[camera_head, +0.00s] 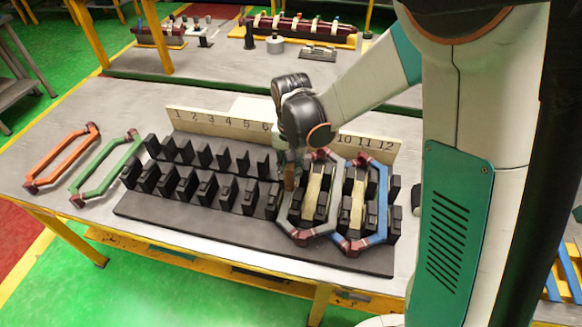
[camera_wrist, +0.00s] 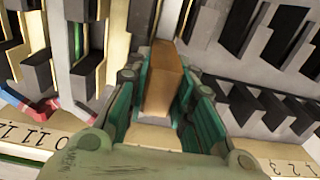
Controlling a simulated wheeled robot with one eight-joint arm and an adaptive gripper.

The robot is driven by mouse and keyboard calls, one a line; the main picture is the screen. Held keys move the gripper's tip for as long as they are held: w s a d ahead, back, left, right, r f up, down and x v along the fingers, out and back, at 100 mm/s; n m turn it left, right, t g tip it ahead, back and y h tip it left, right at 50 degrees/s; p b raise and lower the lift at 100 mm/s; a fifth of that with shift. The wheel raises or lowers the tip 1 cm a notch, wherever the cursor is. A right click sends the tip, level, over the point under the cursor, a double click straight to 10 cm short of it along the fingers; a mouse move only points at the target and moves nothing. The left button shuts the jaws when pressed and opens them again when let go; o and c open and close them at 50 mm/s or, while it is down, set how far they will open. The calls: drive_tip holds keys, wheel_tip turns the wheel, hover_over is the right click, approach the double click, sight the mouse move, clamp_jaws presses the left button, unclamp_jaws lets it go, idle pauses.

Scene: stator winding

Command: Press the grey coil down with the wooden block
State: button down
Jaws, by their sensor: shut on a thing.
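The grey coil (camera_head: 283,208), with dark red end pieces, sits around black teeth toward the right of the slotted stator board (camera_head: 210,222). My gripper (camera_head: 289,168) is above the board, at the upper left side of the grey coil. It is shut on the wooden block (camera_head: 289,180), a small brown upright piece. In the wrist view the wooden block (camera_wrist: 163,80) stands between the green fingers of my gripper (camera_wrist: 160,85). Whether the block touches the coil cannot be told, and my wrist hides part of the area behind it.
The blue coil (camera_head: 382,205) sits around teeth just right of the grey coil. A numbered strip (camera_head: 222,122) stands along the board's back edge. The green coil (camera_head: 105,168) and orange coil (camera_head: 62,160) lie on the table at left. The left slots are empty.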

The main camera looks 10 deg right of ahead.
drive_tip(key=shift+f+b, duration=0.6)
drive_tip(key=shift+b, duration=0.2)
idle(1.2)
drive_tip(key=shift+r, duration=0.1)
idle(0.3)
drive_tip(key=shift+r+p, duration=3.85)
drive_tip(key=shift+r, duration=1.85)
